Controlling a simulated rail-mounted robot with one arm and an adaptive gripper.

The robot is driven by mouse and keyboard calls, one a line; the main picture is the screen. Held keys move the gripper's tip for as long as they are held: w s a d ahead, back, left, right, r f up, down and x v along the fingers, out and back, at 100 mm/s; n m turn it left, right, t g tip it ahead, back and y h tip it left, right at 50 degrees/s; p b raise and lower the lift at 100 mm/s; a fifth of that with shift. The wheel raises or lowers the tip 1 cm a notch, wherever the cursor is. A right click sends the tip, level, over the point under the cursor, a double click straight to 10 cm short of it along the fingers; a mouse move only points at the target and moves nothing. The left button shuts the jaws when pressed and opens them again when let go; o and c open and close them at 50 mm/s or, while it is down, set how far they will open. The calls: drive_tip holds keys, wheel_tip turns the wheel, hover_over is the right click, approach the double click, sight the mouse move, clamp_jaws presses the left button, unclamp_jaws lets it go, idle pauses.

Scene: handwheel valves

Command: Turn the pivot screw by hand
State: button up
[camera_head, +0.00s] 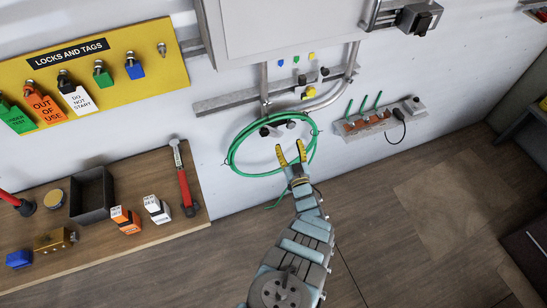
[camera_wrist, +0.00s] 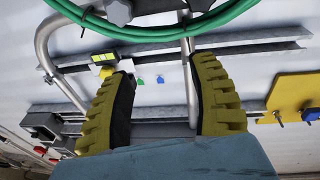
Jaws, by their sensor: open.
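I cannot tell for certain which part is the pivot screw. A dark knob (camera_head: 265,131) and a second dark knob (camera_head: 291,124) sit on the wall inside a green hose coil (camera_head: 233,150). In the wrist view a dark knob (camera_wrist: 118,11) shows at the top edge, partly cut off, beside the green hose (camera_wrist: 150,33). My gripper (camera_head: 290,147) has yellow fingers, spread apart and empty, in front of the lower right part of the coil. In the wrist view my gripper (camera_wrist: 165,70) shows wall and pipe between its fingers, with no knob between them.
A metal rail (camera_head: 225,101) and bent pipe (camera_head: 338,92) run above the coil. A socket strip (camera_head: 375,123) is at right. Floor at right is clear.

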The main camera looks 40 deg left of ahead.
sight(265, 134)
drive_tip(key=a+f+g+b, duration=0.1)
drive_tip(key=a+b, duration=0.1)
drive_tip(key=a, duration=0.1)
drive_tip(key=a+f+g+b, duration=0.1)
drive_tip(key=a+b, duration=0.2)
drive_tip(key=a+f+g+b, duration=0.1)
drive_tip(key=a+f+b, duration=0.1)
drive_tip(key=a+b, duration=0.1)
drive_tip(key=shift+s+a, duration=0.1)
drive_tip(key=shift+a, duration=0.25)
drive_tip(key=shift+b+x, duration=0.95)
drive_tip(key=shift+b, duration=0.05)
drive_tip(key=shift+r, duration=0.25)
drive_tip(key=shift+a, duration=0.1)
drive_tip(key=c, duration=0.9)
drive_tip(key=shift+o, duration=0.2)
